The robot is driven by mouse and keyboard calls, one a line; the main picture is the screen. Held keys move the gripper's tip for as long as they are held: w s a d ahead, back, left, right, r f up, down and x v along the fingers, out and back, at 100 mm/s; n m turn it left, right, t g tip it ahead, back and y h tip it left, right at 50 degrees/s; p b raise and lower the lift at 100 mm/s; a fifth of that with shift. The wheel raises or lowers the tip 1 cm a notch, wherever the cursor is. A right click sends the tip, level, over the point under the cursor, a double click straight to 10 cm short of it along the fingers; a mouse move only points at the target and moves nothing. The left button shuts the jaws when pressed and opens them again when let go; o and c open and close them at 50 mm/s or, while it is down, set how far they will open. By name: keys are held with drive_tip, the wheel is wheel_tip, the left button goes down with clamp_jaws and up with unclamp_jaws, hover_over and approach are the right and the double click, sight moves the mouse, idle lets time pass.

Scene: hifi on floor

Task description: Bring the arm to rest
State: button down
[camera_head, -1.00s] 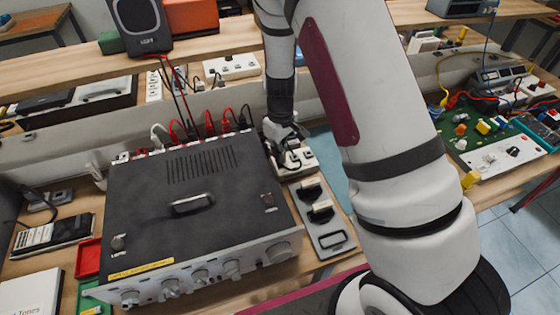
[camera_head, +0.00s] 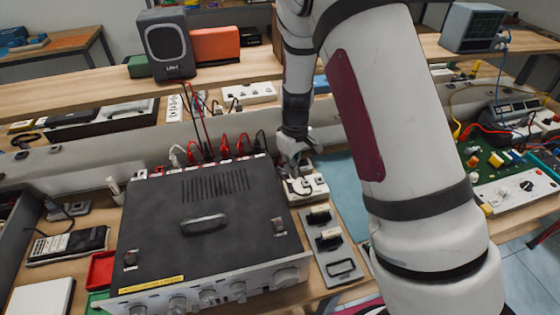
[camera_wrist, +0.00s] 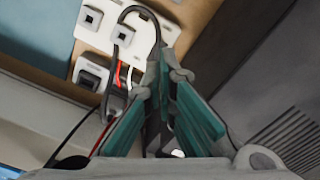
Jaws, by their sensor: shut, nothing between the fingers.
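My arm (camera_head: 385,130) reaches from the lower right up and over to the back of the bench. My gripper (camera_head: 296,152) points down, close to the right rear of a dark hifi amplifier (camera_head: 250,205), above a white socket board (camera_head: 308,188). In the wrist view my gripper (camera_wrist: 165,70) has its teal-padded fingers closed together, with nothing visible between them. The white socket board (camera_wrist: 112,42) lies beyond the fingertips, with a black cable looping over it. The amplifier's dark, slotted top (camera_wrist: 280,100) is at the right.
A black speaker (camera_head: 166,44) and an orange box (camera_head: 215,43) stand on the rear shelf. Red, white and black plugs (camera_head: 225,146) line the amplifier's back edge. A grey plate with connectors (camera_head: 330,245) lies right of the amplifier. A green circuit board (camera_head: 490,160) is at the right.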

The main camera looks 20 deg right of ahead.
drive_tip(key=s+r+m+t, duration=0.1)
drive_tip(key=s+r, duration=0.2)
drive_tip(key=r, duration=0.4)
drive_tip(key=s+a+r+m+t+y, duration=0.1)
drive_tip(key=s+r, duration=0.2)
drive_tip(key=r, duration=0.4)
drive_tip(key=s+r+m, duration=0.1)
drive_tip(key=s+r, duration=0.2)
drive_tip(key=r, duration=0.5)
drive_tip(key=s+r+m+t, duration=0.1)
drive_tip(key=s+r, duration=0.3)
drive_tip(key=s, duration=0.4)
drive_tip(key=s+d+r+m+t+h, duration=0.1)
drive_tip(key=s+r+m+t, duration=0.1)
drive_tip(key=s+r, duration=0.3)
drive_tip(key=s, duration=0.4)
drive_tip(key=shift+t, duration=0.3)
